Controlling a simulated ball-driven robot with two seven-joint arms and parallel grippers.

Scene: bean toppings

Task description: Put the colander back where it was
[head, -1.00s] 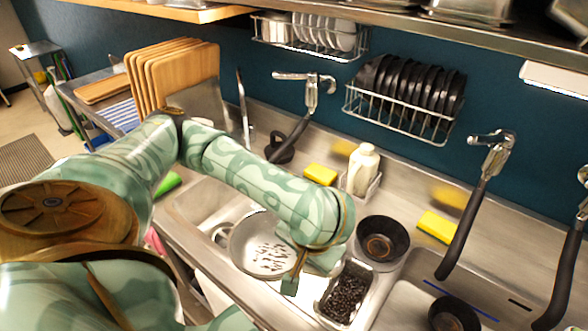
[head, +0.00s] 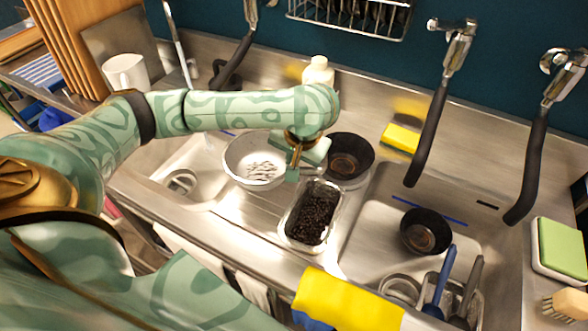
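The colander (head: 236,160) is a round, light metal bowl with a cluster of pale marks in its bottom; I cannot tell whether these are holes or contents. It is over the counter strip at the left sink basin, left of the bean tray. My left gripper (head: 294,162) is at its right rim and appears shut on that rim. The fingertips are partly hidden, and I cannot tell whether the colander is lifted or resting. A clear rectangular tray (head: 291,232) of dark beans (head: 317,212) is just below and right of the gripper. My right gripper is not in view.
A black bowl (head: 363,150) stands behind the tray, close to my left gripper. Another black bowl (head: 421,218) is in the right basin. Black-handled faucets (head: 427,137) overhang the sink. A white bottle (head: 318,73) and yellow sponge (head: 401,138) are behind. A drain (head: 183,182) shows in the left basin.

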